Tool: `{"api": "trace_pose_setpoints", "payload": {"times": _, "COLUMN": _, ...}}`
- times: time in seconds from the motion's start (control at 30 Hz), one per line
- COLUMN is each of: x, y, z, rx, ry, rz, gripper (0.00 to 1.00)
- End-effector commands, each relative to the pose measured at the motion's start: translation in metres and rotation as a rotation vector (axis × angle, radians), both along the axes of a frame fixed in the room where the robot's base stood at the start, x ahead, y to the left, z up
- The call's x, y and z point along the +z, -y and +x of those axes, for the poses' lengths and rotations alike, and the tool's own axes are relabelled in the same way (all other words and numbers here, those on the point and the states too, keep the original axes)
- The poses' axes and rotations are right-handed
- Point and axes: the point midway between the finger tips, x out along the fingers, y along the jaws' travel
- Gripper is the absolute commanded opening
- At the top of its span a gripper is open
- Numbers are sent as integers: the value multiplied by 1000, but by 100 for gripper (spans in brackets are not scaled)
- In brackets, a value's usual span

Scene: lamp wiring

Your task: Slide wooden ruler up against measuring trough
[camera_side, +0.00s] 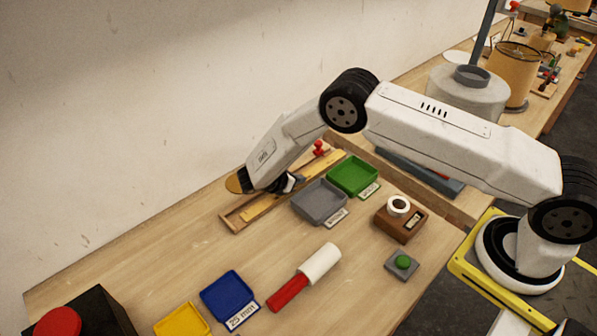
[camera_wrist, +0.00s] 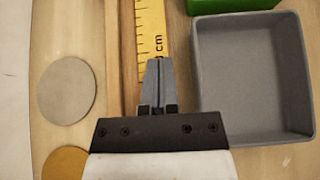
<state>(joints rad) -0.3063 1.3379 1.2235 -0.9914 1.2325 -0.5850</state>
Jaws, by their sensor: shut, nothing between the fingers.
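The yellow wooden ruler (camera_wrist: 151,35), with black marks and "cm" on it, runs up the wrist view. It lies just right of a long wooden strip of the measuring trough (camera_wrist: 119,45); I cannot tell whether they touch. In the side view the trough (camera_side: 235,222) lies slantwise near the wall, partly hidden by my arm. My gripper (camera_wrist: 157,62) is shut and empty, its fingertips over or at the ruler near the "cm" mark. Whether they touch it is unclear.
A grey tray (camera_wrist: 201,100) stands close right of my gripper, with a green tray (camera_side: 353,172) beyond it. A pale disc (camera_wrist: 67,92) lies left of the trough. A red-and-white cylinder (camera_side: 321,263) and a blue tray (camera_side: 222,290) lie toward the front.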

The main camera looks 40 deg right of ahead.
Motion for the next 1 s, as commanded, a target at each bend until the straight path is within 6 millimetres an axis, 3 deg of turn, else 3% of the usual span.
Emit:
{"api": "trace_pose_setpoints", "payload": {"times": 0.33, "x": -6, "y": -3, "z": -2, "rx": 4, "ry": -4, "rz": 8, "gripper": 0}}
{"api": "trace_pose_setpoints", "payload": {"times": 0.63, "x": -7, "y": -39, "z": -3, "rx": 5, "ry": -7, "rz": 11, "gripper": 0}}
{"api": "trace_pose_setpoints", "payload": {"times": 1.0, "x": -6, "y": -40, "z": -4, "rx": 5, "ry": -9, "rz": 10, "gripper": 0}}
